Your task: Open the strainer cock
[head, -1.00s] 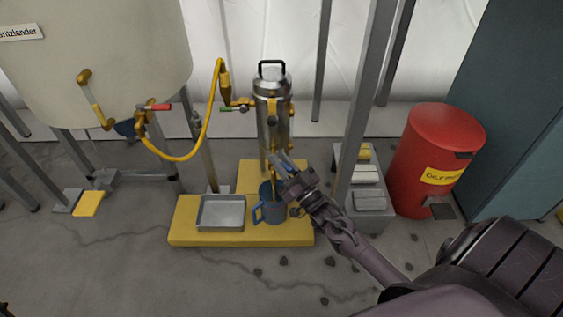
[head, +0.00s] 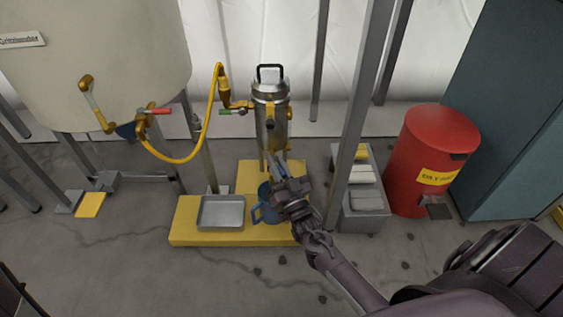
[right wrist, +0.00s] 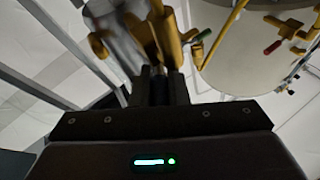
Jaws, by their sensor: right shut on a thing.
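The strainer is a silver canister (head: 269,92) with a black top handle and brass fittings, standing upright on a yellow base. Its brass cock (right wrist: 165,35) is low on the body; in the head view my gripper largely covers that part. My right gripper (head: 273,163) reaches in from the lower right, its fingers against the lower front of the strainer. In the right wrist view its fingers (right wrist: 160,85) are shut on a small part of the brass cock; the exact contact is dark and blurred. A blue mug (head: 264,214) stands below, partly hidden by my gripper. My left gripper is out of view.
A metal tray (head: 221,212) sits on the yellow platform (head: 200,240). A yellow hose (head: 212,110) links the big tank (head: 90,50) to a green-handled valve (head: 233,111). A grey post (head: 352,130) stands close right of my gripper; a red bin (head: 435,150) is farther right.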

